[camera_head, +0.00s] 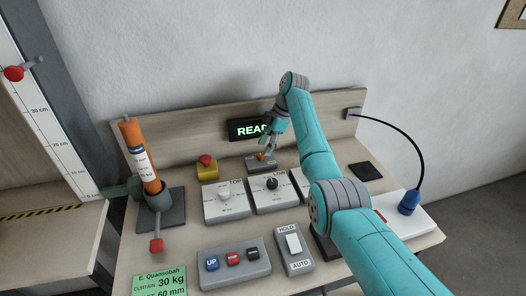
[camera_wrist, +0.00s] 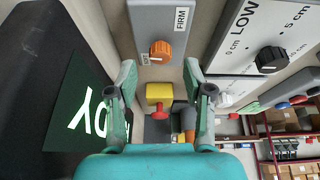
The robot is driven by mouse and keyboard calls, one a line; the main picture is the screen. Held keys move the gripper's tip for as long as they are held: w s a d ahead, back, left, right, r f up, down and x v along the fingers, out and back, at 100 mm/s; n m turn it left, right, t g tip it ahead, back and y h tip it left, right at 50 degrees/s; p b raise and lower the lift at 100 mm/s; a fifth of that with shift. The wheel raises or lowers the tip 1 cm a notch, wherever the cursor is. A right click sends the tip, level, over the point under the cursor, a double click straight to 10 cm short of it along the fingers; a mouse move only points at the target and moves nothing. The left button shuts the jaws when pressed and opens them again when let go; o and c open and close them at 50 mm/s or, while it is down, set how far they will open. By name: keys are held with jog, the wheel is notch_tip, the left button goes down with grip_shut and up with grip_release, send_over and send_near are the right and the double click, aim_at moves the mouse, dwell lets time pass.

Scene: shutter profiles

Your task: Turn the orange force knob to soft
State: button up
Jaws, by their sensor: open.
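The orange force knob (camera_wrist: 161,50) sits on a small grey box in the wrist view, with a FIRM label (camera_wrist: 181,19) to one side and a second small label, too small to read, beside the knob. In the head view the knob (camera_head: 261,156) shows on its box (camera_head: 262,163) below the lit display. My gripper (camera_head: 270,147) is close to the knob in the head view. In the wrist view my gripper (camera_wrist: 160,88) has its fingers spread apart with nothing between them. The knob lies ahead of the fingertips, apart from them.
The READY display (camera_head: 249,128) stands behind the knob box. A yellow box with a red button (camera_head: 206,168) is to the left, and grey dial panels (camera_head: 226,203) are in front. A switch box (camera_head: 294,248), button box (camera_head: 234,263) and orange cylinder (camera_head: 141,156) stand nearby.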

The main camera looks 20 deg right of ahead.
jog(key=v, duration=0.8)
jog(key=shift+d+r, duration=0.15)
jog(key=shift+r, duration=0.15)
jog(key=m+t+h, duration=0.4)
jog(key=m, duration=1.4)
send_near(261, 155)
jog(key=x, duration=0.8)
jog(key=shift+w+f, duration=0.15)
jog(key=shift+f, duration=0.2)
jog(key=shift+c, duration=0.2)
grip_shut()
